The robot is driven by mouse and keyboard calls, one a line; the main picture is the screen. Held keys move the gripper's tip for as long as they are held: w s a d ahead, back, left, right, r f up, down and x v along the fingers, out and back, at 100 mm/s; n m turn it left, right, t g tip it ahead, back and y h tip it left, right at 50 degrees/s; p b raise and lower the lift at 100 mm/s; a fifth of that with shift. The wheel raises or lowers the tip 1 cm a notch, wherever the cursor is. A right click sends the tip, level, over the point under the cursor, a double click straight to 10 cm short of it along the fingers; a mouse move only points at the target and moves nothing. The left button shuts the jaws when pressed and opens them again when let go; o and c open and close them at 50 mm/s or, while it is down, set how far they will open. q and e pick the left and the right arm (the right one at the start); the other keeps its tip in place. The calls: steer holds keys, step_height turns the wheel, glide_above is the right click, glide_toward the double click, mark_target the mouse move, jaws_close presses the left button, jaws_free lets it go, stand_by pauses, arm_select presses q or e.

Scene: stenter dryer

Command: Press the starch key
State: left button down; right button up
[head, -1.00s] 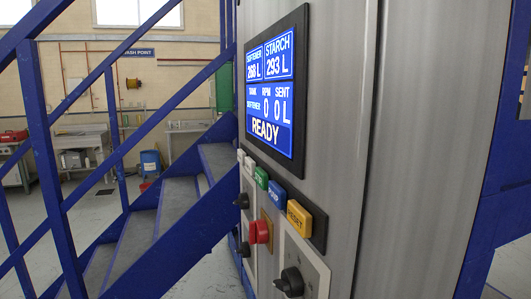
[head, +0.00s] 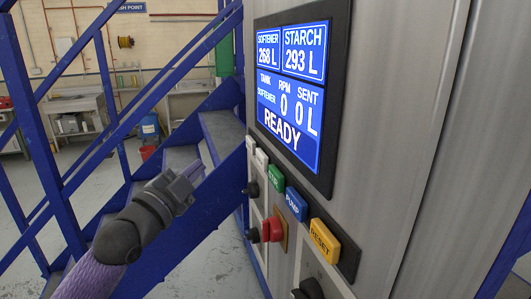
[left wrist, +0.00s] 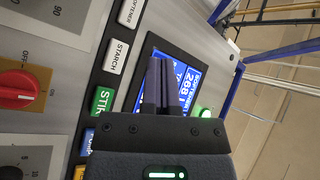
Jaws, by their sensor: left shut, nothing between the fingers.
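The white starch key (head: 261,159) is in the key row under the display on the steel panel, beside the green key. In the left wrist view the STARCH key (left wrist: 117,56) is readable, between the white SOFTENER key (left wrist: 131,12) and the green STIR key (left wrist: 102,101). My left gripper (head: 190,179) is shut and empty, left of the panel and apart from the keys. In the left wrist view its fingertips (left wrist: 163,62) show in front of the display, right of the STARCH key. My right gripper is not seen.
The display (head: 290,92) reads READY, with tank SOFTENER. Blue PUMP (head: 296,204) and yellow RESET (head: 324,241) keys continue the row. A red knob (head: 272,229) and black knobs sit below. Blue stair rails (head: 120,130) and steps stand left, behind my left arm.

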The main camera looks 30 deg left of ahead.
mark_target(262, 159)
arm_select(q)
steer(key=w+d+p, duration=0.2)
steer(key=w+d, duration=0.3)
steer(key=w, duration=0.1)
steer(key=shift+w+d+p, duration=0.25)
steer(key=shift+w+p, duration=0.05)
steer(key=shift+w, duration=0.1)
stand_by(0.8)
stand_by(1.3)
steer(key=shift+w+d, duration=0.3)
